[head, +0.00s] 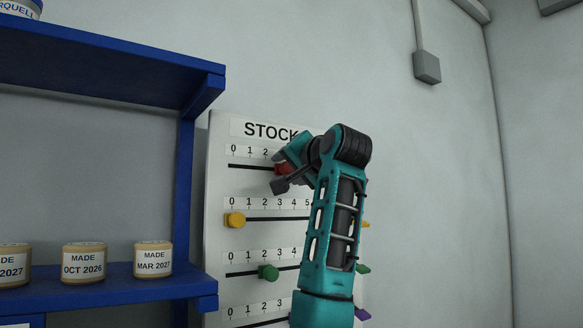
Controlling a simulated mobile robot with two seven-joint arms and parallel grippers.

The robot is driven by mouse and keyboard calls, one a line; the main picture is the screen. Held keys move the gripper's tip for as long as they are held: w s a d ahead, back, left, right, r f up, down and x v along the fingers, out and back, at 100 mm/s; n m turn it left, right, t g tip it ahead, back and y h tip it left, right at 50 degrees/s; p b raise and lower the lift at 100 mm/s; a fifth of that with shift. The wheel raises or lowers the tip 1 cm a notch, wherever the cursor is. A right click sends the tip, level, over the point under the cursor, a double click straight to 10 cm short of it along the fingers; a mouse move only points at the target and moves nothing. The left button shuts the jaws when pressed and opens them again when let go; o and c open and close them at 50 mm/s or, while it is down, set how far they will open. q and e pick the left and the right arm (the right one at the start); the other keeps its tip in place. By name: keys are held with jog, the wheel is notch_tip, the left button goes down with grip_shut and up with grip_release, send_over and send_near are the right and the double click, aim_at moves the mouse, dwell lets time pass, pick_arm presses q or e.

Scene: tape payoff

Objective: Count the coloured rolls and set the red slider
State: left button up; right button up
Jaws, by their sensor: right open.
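A white board headed STOCK (214,150) stands against the wall, with several slotted rows numbered from 0. The red slider (283,168) is on the top row, just right of the 2 mark; my arm hides the higher numbers there. My right gripper (280,172) is open at the red slider, one dark finger below it; I cannot tell whether they touch. The yellow slider (235,220) sits at 0 and the green slider (268,272) near 2. No coloured rolls can be clearly made out. My left gripper is not in view.
A blue shelf unit (190,82) stands left of the board. Its lower shelf (150,290) holds tan round containers labelled MADE with dates, such as one reading OCT 2026 (83,262). Yellow, green and purple bits show right of my arm. A grey wall box (427,67) hangs upper right.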

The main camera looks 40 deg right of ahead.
jog(key=shift+s, duration=0.1)
jog(key=b+v, duration=0.3)
jog(key=v, duration=0.9)
jog(key=shift+s, duration=0.35)
jog(key=shift+a, duration=0.1)
